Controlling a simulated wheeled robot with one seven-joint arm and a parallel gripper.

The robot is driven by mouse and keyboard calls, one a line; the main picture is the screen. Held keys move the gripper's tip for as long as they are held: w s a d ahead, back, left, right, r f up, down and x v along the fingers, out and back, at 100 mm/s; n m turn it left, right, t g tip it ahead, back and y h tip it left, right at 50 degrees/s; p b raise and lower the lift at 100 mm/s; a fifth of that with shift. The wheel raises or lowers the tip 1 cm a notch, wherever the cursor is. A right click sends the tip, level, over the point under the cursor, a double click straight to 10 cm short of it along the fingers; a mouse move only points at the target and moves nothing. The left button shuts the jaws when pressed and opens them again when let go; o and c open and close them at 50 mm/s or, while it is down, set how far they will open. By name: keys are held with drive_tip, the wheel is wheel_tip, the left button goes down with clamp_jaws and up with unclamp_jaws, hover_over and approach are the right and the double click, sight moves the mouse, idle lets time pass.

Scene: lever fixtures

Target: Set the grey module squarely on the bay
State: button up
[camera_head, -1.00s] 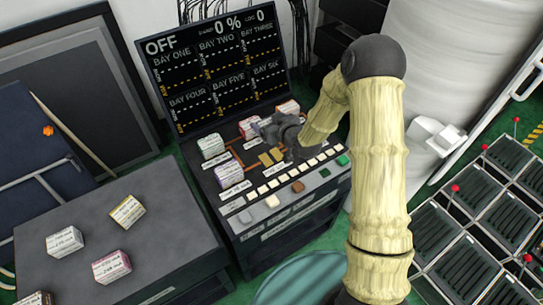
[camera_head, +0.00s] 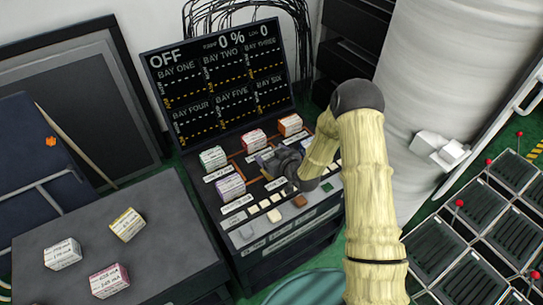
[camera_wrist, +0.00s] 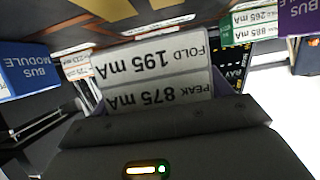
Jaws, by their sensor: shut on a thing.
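The grey module (camera_wrist: 150,72) is in my gripper, its white label reading FOLD 195 mA and PEAK 875 mA upside down in the wrist view. My gripper (camera_head: 278,164) is shut on it and is over the middle front part of the console deck (camera_head: 243,217). In the head view the gripper hides most of the module and the bay beneath it. Gold markings show at the top of the wrist view, beyond the module. I cannot tell whether the module touches the deck or is square to the bay.
Green (camera_head: 213,157), red (camera_head: 253,140), orange (camera_head: 290,124) and purple (camera_head: 230,187) modules stand around the gripper on the deck. The screen (camera_head: 215,80) behind reads OFF and 0 %. The left table holds a yellow module (camera_head: 127,224), a magenta one (camera_head: 109,281) and a whitish one (camera_head: 62,253).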

drive_tip(key=shift+f, duration=0.35)
drive_tip(key=shift+f+b, duration=0.35)
drive_tip(key=shift+f, duration=0.3)
drive_tip(key=o, duration=1.1)
drive_tip(key=shift+o, duration=0.2)
drive_tip(key=shift+r, duration=0.1)
